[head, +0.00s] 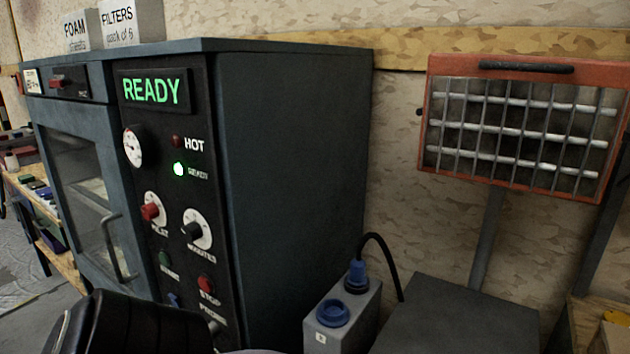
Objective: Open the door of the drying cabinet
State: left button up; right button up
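The drying cabinet (290,160) is a dark grey-blue box at the left and centre, seen at an angle. Its door (52,150) is on the front face at the left, with a glass window through which pale shelves show. The door looks shut. A dark upright bar handle (112,250) is on the door's right side, near the control panel. A dark rounded part at the bottom left, which looks like part of my arm, hides the door's lower right corner. No fingertips of either gripper show.
The control panel (163,142) shows a green READY and has knobs and buttons. Boxes (135,22) sit on top. At the right stand a grey socket box (345,310) with a black cable and an orange-framed lamp heater (520,125). A shelf with small items (35,195) is far left.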

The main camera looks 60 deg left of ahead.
aim_at(100, 123)
jog(key=u, duration=3.3)
